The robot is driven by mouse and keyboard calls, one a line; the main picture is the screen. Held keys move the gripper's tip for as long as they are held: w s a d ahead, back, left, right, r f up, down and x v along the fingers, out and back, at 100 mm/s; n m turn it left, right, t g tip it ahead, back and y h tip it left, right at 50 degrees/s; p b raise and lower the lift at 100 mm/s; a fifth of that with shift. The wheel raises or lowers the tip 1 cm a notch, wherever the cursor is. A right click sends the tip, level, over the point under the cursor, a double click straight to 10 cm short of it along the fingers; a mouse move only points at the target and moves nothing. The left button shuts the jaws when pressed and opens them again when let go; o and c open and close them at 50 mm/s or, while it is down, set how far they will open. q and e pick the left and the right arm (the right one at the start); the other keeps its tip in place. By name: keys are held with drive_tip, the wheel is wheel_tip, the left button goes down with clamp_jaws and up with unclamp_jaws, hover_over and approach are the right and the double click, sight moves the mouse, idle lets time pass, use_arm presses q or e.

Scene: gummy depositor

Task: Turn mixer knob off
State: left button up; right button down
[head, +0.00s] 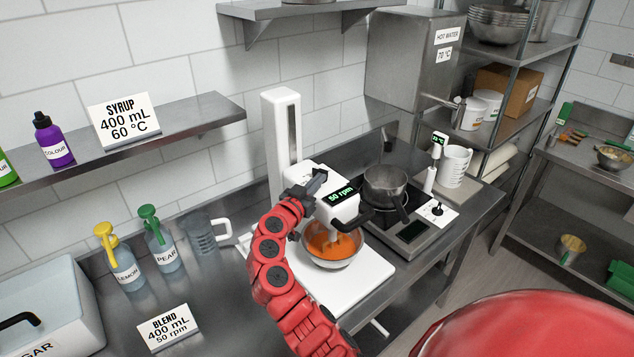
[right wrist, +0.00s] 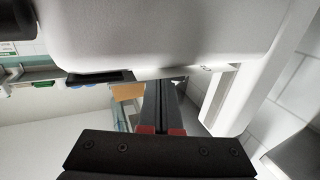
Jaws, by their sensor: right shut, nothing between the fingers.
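The white mixer (head: 344,212) has a green display reading 50 rpm and stands over a steel bowl (head: 332,262) of orange liquid. I cannot make out the mixer's knob in either view; it may be hidden by my right gripper. My right gripper (head: 318,182) is at the left side of the mixer head, shut and empty, with its dark fingers close to the casing. I cannot tell whether they touch it. In the right wrist view the shut fingers (right wrist: 162,112) are beneath the white mixer casing (right wrist: 160,35). My left gripper is not in view.
A saucepan (head: 386,187) sits on a hotplate right of the mixer, with its handle pointing toward the mixer head. Lemon (head: 124,270) and pear (head: 164,250) bottles and a clear jug (head: 203,236) stand left. A blend sign (head: 168,328) is at the front.

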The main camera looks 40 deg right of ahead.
sight(329, 188)
drive_tip(key=shift+d+f+b, duration=0.1)
drive_tip(key=shift+f+b, duration=0.1)
drive_tip(key=shift+b, duration=0.15)
drive_tip(key=shift+r+b, duration=0.2)
drive_tip(key=shift+b, duration=0.35)
drive_tip(key=shift+s+d+r+n+t+b, duration=0.1)
drive_tip(key=shift+s+d+n+t+b, duration=0.2)
drive_tip(key=shift+b, duration=0.35)
drive_tip(key=shift+d+r+n+t+y, duration=0.1)
drive_tip(key=shift+d+n+t+y, duration=0.05)
drive_tip(key=shift+n+t+y, duration=0.35)
drive_tip(key=shift+s+d+r+n+t+y, duration=0.15)
drive_tip(key=shift+n+t+y, duration=0.25)
drive_tip(key=shift+t, duration=0.2)
drive_tip(key=shift+d+n+t+y+p, duration=0.25)
drive_tip(key=shift+n+t+y+p, duration=0.3)
drive_tip(key=shift+n+t+y, duration=0.5)
drive_tip(key=shift+s+d+f+t+y+b, duration=0.1)
drive_tip(key=shift+f+t+y+b, duration=0.15)
drive_tip(key=shift+t+b, duration=0.1)
drive_tip(key=b, duration=0.3)
drive_tip(key=shift+s+d+r+b, duration=0.1)
drive_tip(key=shift+d+r+b, duration=0.1)
drive_tip(key=shift+b, duration=1.05)
drive_tip(key=shift+d, duration=0.1)
drive_tip(key=shift+s, duration=0.1)
